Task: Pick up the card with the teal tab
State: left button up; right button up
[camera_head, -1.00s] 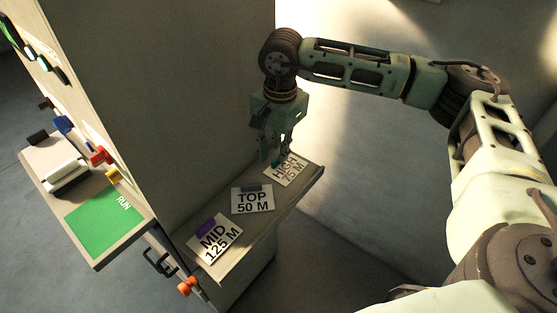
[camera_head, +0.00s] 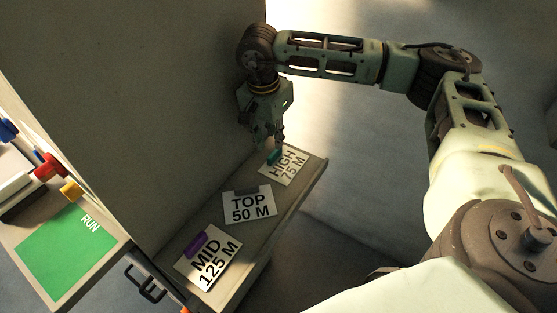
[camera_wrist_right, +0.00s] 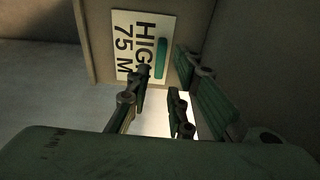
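The white card marked HIGH 75 M (camera_head: 287,172) lies at the far end of the narrow shelf. Its teal tab (camera_head: 274,156) is at its upper left edge. My right gripper (camera_head: 272,142) points down just above the tab. In the right wrist view the card (camera_wrist_right: 126,46) and its teal tab (camera_wrist_right: 160,58) lie beyond my open fingers (camera_wrist_right: 163,80), with the tab between them in the picture. I see no grip on the card; contact cannot be told. My left gripper is not in view.
On the same shelf (camera_head: 240,273) lie the TOP 50 M card (camera_head: 250,208) with a dark tab and the MID 125 M card (camera_head: 210,262) with a purple tab. A tall panel (camera_head: 130,90) stands behind. A green RUN board (camera_head: 60,250) is at left.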

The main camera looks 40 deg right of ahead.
aim_at(274, 152)
jog(key=shift+s+d+f, duration=0.15)
jog(key=shift+f, duration=0.2)
jog(key=f, duration=0.1)
jog(key=f+p, duration=0.1)
jog(key=f, duration=0.1)
jog(key=f+p, duration=0.1)
jog(key=shift+w+d+f, duration=0.25)
jog(key=shift+w, duration=0.15)
jog(key=shift+f, duration=0.3)
jog(key=shift+s, duration=0.1)
jog(key=shift+r, duration=0.1)
jog(key=shift+c, duration=0.6)
grip_shut()
